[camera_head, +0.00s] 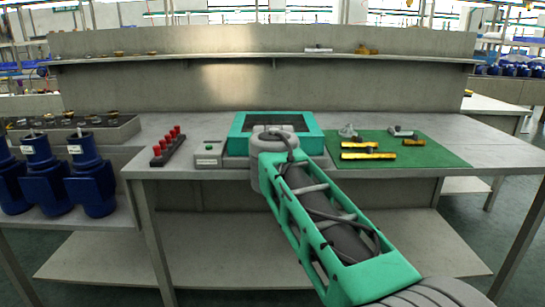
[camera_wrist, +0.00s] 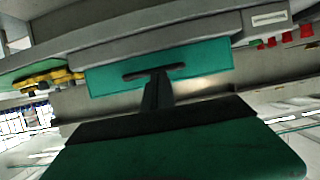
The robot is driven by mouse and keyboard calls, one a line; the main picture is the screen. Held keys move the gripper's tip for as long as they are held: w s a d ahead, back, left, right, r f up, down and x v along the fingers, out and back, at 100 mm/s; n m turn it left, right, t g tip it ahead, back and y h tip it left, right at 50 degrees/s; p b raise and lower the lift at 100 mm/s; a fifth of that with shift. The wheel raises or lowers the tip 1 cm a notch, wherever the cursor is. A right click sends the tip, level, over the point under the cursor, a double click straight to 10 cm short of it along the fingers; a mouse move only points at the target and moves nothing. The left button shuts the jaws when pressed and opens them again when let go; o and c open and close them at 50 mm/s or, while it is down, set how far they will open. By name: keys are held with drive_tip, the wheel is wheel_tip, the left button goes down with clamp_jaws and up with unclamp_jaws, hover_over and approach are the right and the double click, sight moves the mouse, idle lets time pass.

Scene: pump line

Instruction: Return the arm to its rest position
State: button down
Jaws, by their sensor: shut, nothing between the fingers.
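My arm reaches from the bottom right of the head view up to the front edge of the workbench (camera_head: 400,172). Its far end is in front of a teal-framed box with a dark inside (camera_head: 236,133). My gripper is hidden behind the arm in the head view. In the wrist view, my gripper (camera_wrist: 156,76) shows as a dark, narrow piece with its fingers together and nothing between them. That view is tilted and looks upside down. A teal panel (camera_wrist: 208,62) lies behind the fingers there.
Left of the teal box are a grey box (camera_head: 209,160) and a black rack with red knobs (camera_head: 158,158). Right is a green mat (camera_head: 435,151) with yellow parts (camera_head: 368,156). Blue pumps (camera_head: 90,180) stand at the left. A shelf (camera_head: 220,56) runs along the back.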

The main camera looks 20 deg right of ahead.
drive_tip(key=s+a+r+n+g+y+p, duration=0.1)
drive_tip(key=s+a+r+g+p, duration=0.1)
drive_tip(key=s+p, duration=0.9)
drive_tip(key=s+a+r+n+g+y+p, duration=0.1)
drive_tip(key=s+g+p, duration=0.3)
drive_tip(key=s+p, duration=0.7)
drive_tip(key=s+a+r+n+g+y+p, duration=0.1)
drive_tip(key=s+r+g+p, duration=0.3)
drive_tip(key=s+p, duration=0.7)
drive_tip(key=shift+s+a+y+p, duration=0.3)
drive_tip(key=shift+a+p, duration=0.55)
drive_tip(key=shift+p, duration=0.05)
